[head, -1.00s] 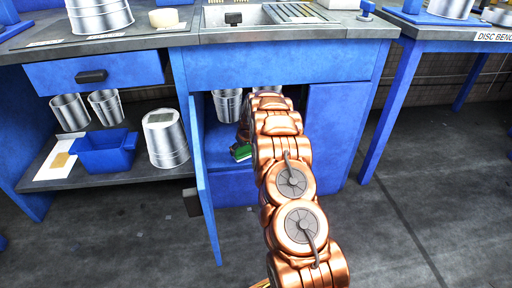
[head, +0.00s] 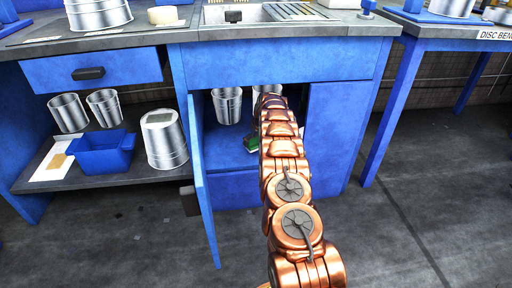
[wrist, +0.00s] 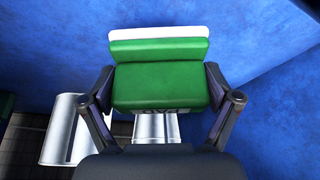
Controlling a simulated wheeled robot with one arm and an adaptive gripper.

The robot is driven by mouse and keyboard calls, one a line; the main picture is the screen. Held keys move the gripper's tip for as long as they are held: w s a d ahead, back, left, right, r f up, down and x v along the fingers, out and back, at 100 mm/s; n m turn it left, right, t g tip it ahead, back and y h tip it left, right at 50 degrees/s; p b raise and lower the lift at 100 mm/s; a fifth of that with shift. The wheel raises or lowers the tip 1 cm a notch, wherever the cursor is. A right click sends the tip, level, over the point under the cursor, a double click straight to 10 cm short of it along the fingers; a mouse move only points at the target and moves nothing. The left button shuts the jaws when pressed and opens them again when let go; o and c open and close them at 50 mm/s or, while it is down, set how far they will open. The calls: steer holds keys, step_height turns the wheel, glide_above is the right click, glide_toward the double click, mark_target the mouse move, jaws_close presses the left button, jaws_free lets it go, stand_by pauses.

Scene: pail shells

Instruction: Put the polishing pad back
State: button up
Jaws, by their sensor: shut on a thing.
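The polishing pad (wrist: 158,86) is a green block with a white layer along its far edge and dark lettering on its near side. My gripper (wrist: 160,78) is shut on it, one finger at each side, in the wrist view. In the head view a small green part of the pad (head: 250,142) shows inside the open blue cabinet (head: 222,152), just left of my arm. My gripper is hidden behind my arm there. I cannot tell whether the pad touches the cabinet floor.
The cabinet door (head: 206,205) stands open on the left. Metal pails (head: 227,106) stand at the cabinet's back; one also shows in the wrist view (wrist: 64,131). A blue bin (head: 101,153) and an upturned pail (head: 164,141) sit on the left shelf.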

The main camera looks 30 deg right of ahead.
mark_target(258, 144)
steer(key=shift+w+d, duration=0.2)
steer(key=shift+d, duration=0.2)
steer(key=shift+f+b, duration=1.1)
steer(key=shift+f, duration=0.65)
steer(key=shift+f, duration=0.1)
steer(key=o, duration=0.8)
steer(key=shift+o, duration=0.2)
steer(key=p+v, duration=0.2)
steer(key=v, duration=0.3)
steer(key=shift+r, duration=0.35)
steer(key=shift+s+f, duration=0.15)
steer(key=shift+s, duration=0.4)
steer(key=shift+s+p, duration=1.2)
steer(key=shift+s, duration=1.45)
steer(key=shift+s+f+p, duration=0.1)
steer(key=shift+s+p, duration=0.7)
steer(key=shift+s, duration=2.05)
